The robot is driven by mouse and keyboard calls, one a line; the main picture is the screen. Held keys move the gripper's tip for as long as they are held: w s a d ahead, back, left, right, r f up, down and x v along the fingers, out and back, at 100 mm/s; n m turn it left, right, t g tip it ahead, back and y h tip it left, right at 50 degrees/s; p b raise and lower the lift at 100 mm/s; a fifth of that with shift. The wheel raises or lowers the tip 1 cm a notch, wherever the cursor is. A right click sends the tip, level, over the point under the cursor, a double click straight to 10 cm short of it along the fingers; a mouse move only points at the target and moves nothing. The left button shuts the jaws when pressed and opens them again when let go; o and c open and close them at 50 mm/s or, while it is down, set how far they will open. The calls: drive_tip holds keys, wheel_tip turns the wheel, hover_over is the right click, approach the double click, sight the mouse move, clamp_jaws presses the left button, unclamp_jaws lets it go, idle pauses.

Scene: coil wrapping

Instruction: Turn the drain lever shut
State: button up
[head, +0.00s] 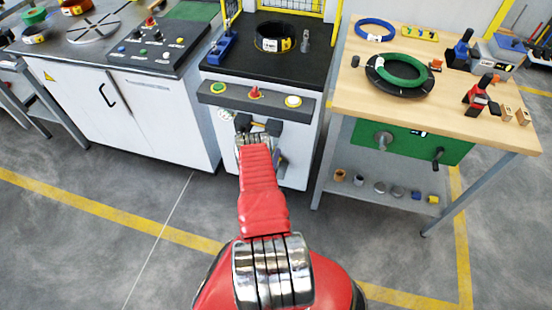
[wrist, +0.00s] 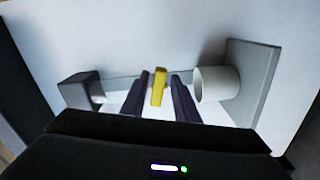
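The drain lever shows as a yellow bar (wrist: 159,88) in the wrist view, in front of a white cabinet face. My gripper (wrist: 161,80) is open, with one dark finger on each side of the yellow bar and small gaps showing between. I cannot tell whether either finger touches it. A light grey round stub (wrist: 215,84) on a grey plate lies to the right, and a dark block (wrist: 80,90) to the left. In the head view my gripper (head: 258,126) is at the white cabinet's front (head: 222,128), below the button panel; the lever is mostly hidden there.
The button panel (head: 275,98) juts out just above my gripper. A dark and grey fitting (head: 281,162) sits below it on the cabinet front. A wooden table (head: 440,110) with coils stands to the right, a white cabinet (head: 150,110) to the left. The floor in front is clear.

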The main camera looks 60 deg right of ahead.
drive_tip(key=shift+o, duration=0.2)
drive_tip(key=s+a, duration=0.2)
drive_tip(key=a, duration=1.1)
drive_tip(key=shift+s+a, duration=0.15)
drive_tip(key=shift+a, duration=0.15)
drive_tip(key=shift+o, duration=0.5)
